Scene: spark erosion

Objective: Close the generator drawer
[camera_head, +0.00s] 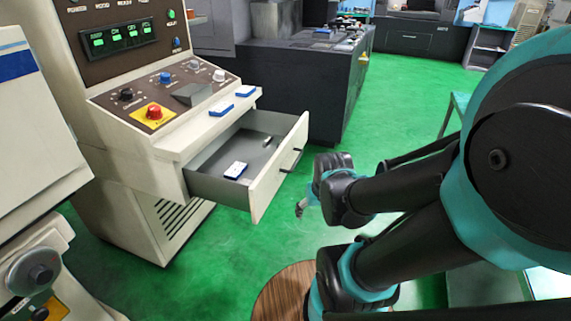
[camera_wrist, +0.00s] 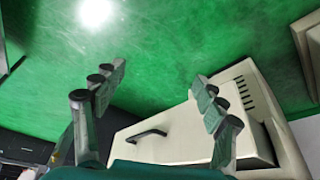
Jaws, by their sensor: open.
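The generator (camera_head: 120,90) is a cream cabinet with a brown control panel at the left in the head view. Its drawer (camera_head: 268,180) is pulled well out and has a dark handle (camera_head: 291,161) on its cream front. Inside lies a small white and blue box (camera_head: 236,171) and a small pale item (camera_head: 267,141). My gripper (camera_head: 300,207) is just right of the drawer front, apart from it and partly hidden by my arm. In the wrist view my gripper (camera_wrist: 160,100) is open and empty. The drawer front (camera_wrist: 165,140) and handle (camera_wrist: 150,134) show between and below the fingers.
A red stop button on a yellow plate (camera_head: 154,112) and several knobs sit on the sloped panel. Two blue and white boxes (camera_head: 222,107) lie on the ledge above the drawer. A dark machine (camera_head: 300,80) stands behind. A round wooden top (camera_head: 283,295) is below.

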